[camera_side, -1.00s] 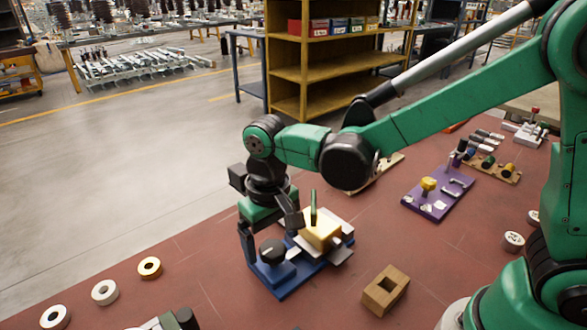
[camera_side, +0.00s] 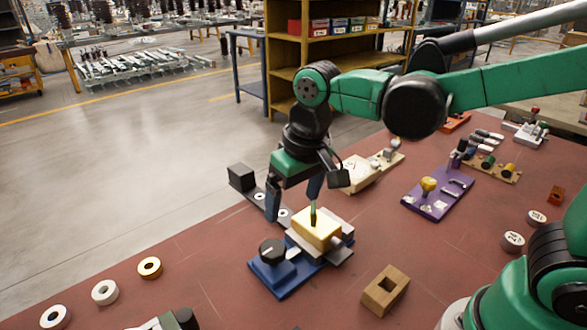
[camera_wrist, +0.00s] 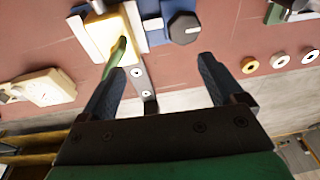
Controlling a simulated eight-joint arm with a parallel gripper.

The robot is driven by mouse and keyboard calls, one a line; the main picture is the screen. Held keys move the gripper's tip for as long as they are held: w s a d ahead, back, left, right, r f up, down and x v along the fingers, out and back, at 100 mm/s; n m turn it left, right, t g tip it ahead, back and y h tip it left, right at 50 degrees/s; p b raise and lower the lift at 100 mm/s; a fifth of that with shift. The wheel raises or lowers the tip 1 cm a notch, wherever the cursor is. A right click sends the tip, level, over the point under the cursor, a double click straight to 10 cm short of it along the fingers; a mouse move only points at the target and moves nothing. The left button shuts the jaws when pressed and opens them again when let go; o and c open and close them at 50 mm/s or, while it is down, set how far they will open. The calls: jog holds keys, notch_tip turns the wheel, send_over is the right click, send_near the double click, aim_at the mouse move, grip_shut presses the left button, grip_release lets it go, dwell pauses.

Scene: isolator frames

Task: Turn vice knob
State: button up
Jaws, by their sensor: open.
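The vice (camera_side: 283,279) has a blue base and stands at the table's front middle. Its black knob (camera_side: 272,251) with a white mark sits on the left end; the knob also shows at the top of the wrist view (camera_wrist: 184,28). A yellow block (camera_side: 317,229) sits between the vice's pale jaws, with a green peg (camera_side: 313,214) upright in it. My gripper (camera_side: 292,208) is open and empty, above and behind the vice. In the wrist view its fingers (camera_wrist: 160,72) are spread wide, below the knob and apart from it.
A wooden block with a square hole (camera_side: 386,290) lies right of the vice. Several rings (camera_side: 149,267) lie to the left. A purple board (camera_side: 437,200) and a cream board (camera_side: 367,175) lie farther back. A black block on a strip (camera_side: 242,177) is behind the vice.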

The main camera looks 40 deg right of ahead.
jog(key=s+d+r+t, duration=0.1)
jog(key=s+d+t, duration=0.25)
jog(key=d, duration=0.35)
jog(key=n+g, duration=0.6)
jog(key=n, duration=0.9)
send_over(273, 248)
notch_tip(273, 248, down, 3)
jog(key=shift+d+f+t+h, duration=0.1)
jog(key=shift+t+h, duration=0.15)
jog(key=shift+h, duration=0.05)
jog(key=shift+f, duration=2.7)
jog(key=c, duration=1.3)
